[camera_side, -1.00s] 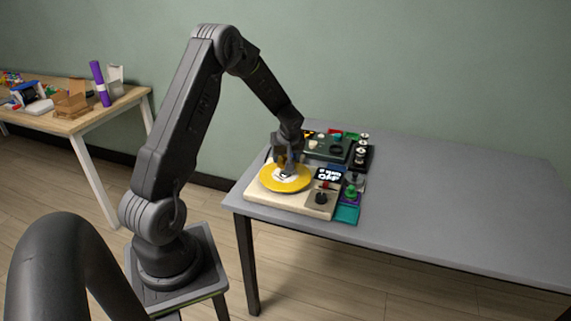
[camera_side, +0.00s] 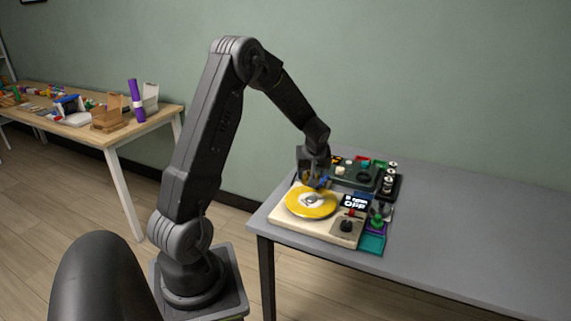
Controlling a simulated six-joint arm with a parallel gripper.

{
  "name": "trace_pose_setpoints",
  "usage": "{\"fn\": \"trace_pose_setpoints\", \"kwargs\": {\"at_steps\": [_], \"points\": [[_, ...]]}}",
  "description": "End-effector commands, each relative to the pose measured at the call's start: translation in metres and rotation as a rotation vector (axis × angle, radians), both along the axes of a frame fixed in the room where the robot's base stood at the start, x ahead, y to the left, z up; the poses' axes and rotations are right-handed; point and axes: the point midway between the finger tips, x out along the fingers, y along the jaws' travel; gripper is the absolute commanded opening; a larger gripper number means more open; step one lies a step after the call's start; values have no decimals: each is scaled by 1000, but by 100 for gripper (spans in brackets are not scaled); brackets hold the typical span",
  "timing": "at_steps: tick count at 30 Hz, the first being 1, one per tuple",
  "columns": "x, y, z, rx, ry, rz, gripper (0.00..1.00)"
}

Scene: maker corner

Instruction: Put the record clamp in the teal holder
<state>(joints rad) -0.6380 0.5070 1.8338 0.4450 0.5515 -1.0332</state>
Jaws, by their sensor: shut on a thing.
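My gripper (camera_side: 317,184) is above the back part of the yellow record (camera_side: 296,208) on the cream turntable (camera_side: 290,220). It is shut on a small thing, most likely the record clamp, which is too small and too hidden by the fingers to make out. The record's white centre shows below the gripper, with a grey patch on it. A teal holder (camera_side: 372,243) sits at the turntable's front right corner; its inside is hard to make out.
A black-and-white display (camera_side: 356,202) and a dark knob (camera_side: 346,226) are on the turntable's right. Purple and green pieces stand beside it. A dark green box (camera_side: 352,178) and a black rack of shiny cylinders (camera_side: 390,183) are behind. The grey table (camera_side: 470,235) is clear on the right.

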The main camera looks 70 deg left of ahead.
Motion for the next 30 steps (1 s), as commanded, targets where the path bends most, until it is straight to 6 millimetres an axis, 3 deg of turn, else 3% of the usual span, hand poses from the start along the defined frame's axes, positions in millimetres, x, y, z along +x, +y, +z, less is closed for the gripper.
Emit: {"fn": "trace_pose_setpoints", "kwargs": {"at_steps": [1, 6, 12, 15, 21, 30], "points": [[20, -19, -7, -1, 2, -24, 30], [70, -79, -26, 0, 5, -55, 30], [107, -145, -45, 11, 1, -80, 30], [117, -167, -51, 16, -1, -88, 30], [124, -187, -58, 22, -4, -92, 30], [124, -188, -78, 21, -2, -92, 30]]}}
